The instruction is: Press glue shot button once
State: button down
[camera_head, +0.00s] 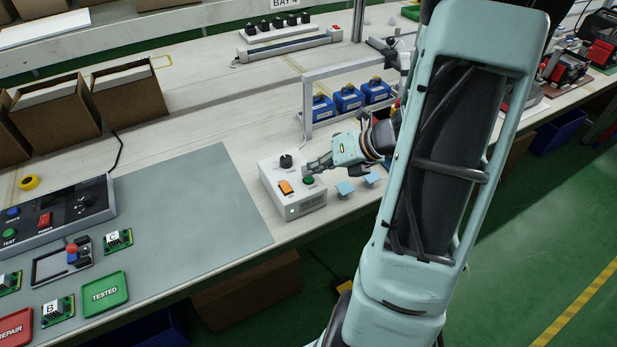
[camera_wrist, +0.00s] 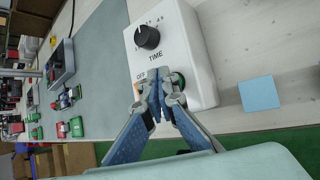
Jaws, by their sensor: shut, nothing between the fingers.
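The white glue control box (camera_head: 300,202) sits near the bench's front edge. It carries a green button (camera_head: 308,180), an orange switch (camera_head: 286,187) and a black knob (camera_head: 286,160). In the wrist view the knob (camera_wrist: 147,37) is marked TIME, and the dark green button (camera_wrist: 178,79) is partly covered by my fingers. My gripper (camera_head: 309,168) is shut and empty over the box's top, close beside the green button. In the wrist view its fingertips (camera_wrist: 153,74) lie between the switch and the button. I cannot tell whether they touch the box.
Light blue squares (camera_head: 345,188) lie right of the box. Blue containers (camera_head: 348,98) stand under a metal frame (camera_head: 307,105) behind it. A grey mat (camera_head: 225,205) with a test panel (camera_head: 60,215) is at left. The bench between box and mat is clear.

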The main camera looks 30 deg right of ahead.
aim_at(312, 178)
jog(key=shift+f, duration=0.4)
dwell(0.4)
jog(key=shift+r, duration=0.1)
jog(key=shift+r+p, duration=0.7)
jog(key=shift+r, duration=0.05)
notch_tip(312, 178, up, 5)
jog(key=p, duration=0.5)
dwell(0.8)
